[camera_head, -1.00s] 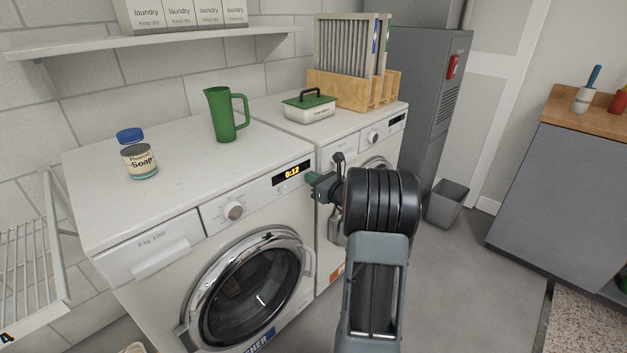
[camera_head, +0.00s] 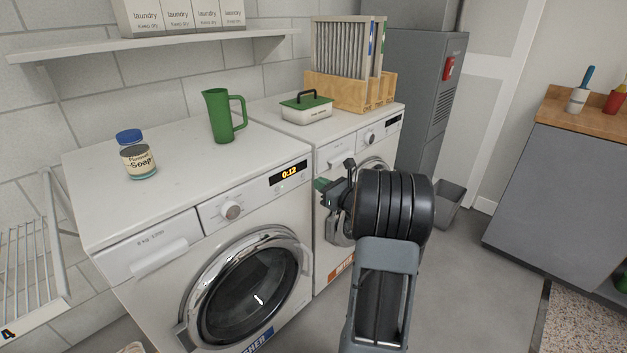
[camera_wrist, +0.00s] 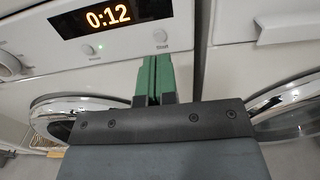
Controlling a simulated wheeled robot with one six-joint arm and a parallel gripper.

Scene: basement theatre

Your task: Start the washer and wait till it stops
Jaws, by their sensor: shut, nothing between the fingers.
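The washer (camera_head: 110,215) is the white front-loader on the left, with its round glass door (camera_head: 250,295) shut. Its display (camera_head: 289,174) is lit; in the wrist view the display (camera_wrist: 107,17) reads 0:12. My gripper (camera_head: 322,185) has green fingers, which are shut and empty. In the wrist view my gripper (camera_wrist: 156,66) points at the Start button, with a small gap showing.
A green jug (camera_head: 222,117) and a soap jar (camera_head: 138,158) stand on the washer. A second white machine (camera_head: 362,150) to the right carries a lidded box (camera_head: 306,108) and a wooden rack (camera_head: 345,92). A grey bin (camera_head: 449,203) stands behind my arm.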

